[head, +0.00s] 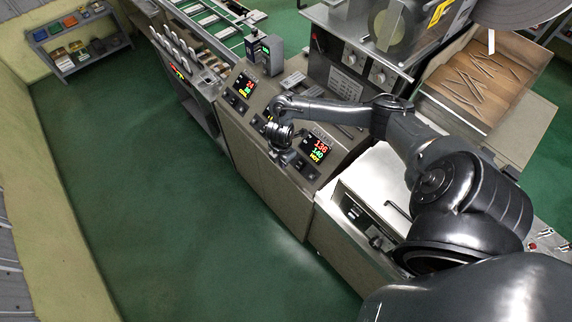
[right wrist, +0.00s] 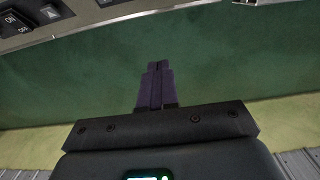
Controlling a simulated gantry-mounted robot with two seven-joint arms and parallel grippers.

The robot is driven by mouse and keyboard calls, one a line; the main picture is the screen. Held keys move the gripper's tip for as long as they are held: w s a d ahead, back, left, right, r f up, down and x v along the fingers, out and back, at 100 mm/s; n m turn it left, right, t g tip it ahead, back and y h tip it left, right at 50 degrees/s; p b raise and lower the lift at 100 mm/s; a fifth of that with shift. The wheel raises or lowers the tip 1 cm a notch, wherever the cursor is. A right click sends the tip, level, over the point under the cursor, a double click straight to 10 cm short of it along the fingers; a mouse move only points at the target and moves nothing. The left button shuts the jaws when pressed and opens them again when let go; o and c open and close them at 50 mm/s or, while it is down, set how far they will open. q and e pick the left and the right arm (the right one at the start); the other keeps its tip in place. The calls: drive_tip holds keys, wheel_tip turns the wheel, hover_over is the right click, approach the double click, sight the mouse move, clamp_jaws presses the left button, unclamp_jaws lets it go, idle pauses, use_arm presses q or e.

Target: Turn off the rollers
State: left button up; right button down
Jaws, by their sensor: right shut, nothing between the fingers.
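A sloped control panel (head: 325,170) carries a lit display (head: 318,148) with red, green and yellow digits. A second lit display (head: 244,84) is further left on the same machine front. Dark switches (head: 301,166) sit below the displays. My left gripper is not in view.
A wooden tray (head: 470,85) with thin sticks is at the upper right. A metal box (head: 375,190) stands right of the panel. A shelf (head: 75,40) with coloured bins is at the far left. The green floor (head: 150,160) in front is clear.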

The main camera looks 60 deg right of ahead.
drive_tip(key=shift+w+a+r, duration=0.1)
drive_tip(key=shift+a+r, duration=0.1)
drive_tip(key=shift+r, duration=0.55)
